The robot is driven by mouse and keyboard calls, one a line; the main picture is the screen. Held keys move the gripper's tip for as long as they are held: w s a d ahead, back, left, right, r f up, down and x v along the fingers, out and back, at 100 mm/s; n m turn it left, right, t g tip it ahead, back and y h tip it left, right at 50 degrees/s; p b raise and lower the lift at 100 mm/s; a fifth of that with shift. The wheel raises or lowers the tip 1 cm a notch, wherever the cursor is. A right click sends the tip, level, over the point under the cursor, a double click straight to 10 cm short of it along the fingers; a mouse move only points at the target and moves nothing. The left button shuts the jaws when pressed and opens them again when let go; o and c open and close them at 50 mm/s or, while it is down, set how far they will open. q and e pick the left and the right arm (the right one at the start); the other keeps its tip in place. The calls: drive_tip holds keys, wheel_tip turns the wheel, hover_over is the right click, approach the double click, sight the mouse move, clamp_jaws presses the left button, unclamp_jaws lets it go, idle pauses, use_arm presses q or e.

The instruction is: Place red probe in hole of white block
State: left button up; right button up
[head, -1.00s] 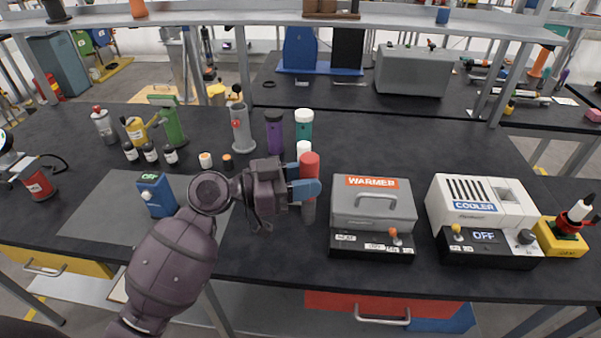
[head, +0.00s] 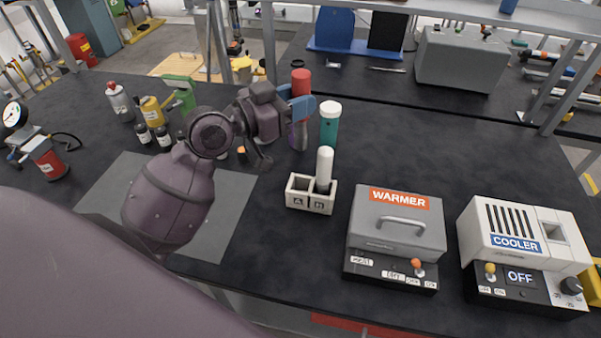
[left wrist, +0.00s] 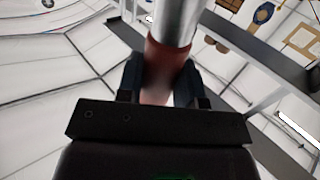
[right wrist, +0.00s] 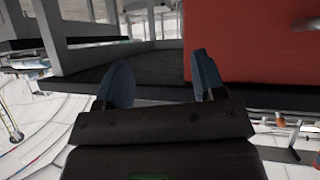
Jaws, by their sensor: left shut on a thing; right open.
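The red probe (head: 301,80) is upright in my left gripper (head: 299,107), held above the table behind the white block. In the left wrist view the fingers are shut on its red part (left wrist: 163,70), and a shiny metal part (left wrist: 175,22) extends beyond. The white block (head: 294,199) stands on the table with two openings marked A and B. A white probe (head: 325,165) stands in the right opening; the left opening looks empty. The red probe is apart from the block, up and left of it. My right gripper (right wrist: 157,80) is open and empty.
A teal-bodied bottle (head: 329,125) stands behind the block. The grey warmer (head: 398,225) is right of it, and the white cooler (head: 520,225) is further right. A grey mat (head: 225,215) lies left. A red panel (right wrist: 255,42) fills the right wrist view's upper right.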

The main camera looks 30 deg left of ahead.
sight(298, 149)
use_arm(q)
wheel_tip(298, 149, down, 12)
drive_tip(key=shift+b, duration=1.05)
wheel_tip(298, 149, down, 4)
drive_tip(key=shift+f+b, duration=0.15)
drive_tip(key=shift+b, duration=0.35)
drive_tip(key=shift+f, duration=0.15)
drive_tip(key=o, duration=1)
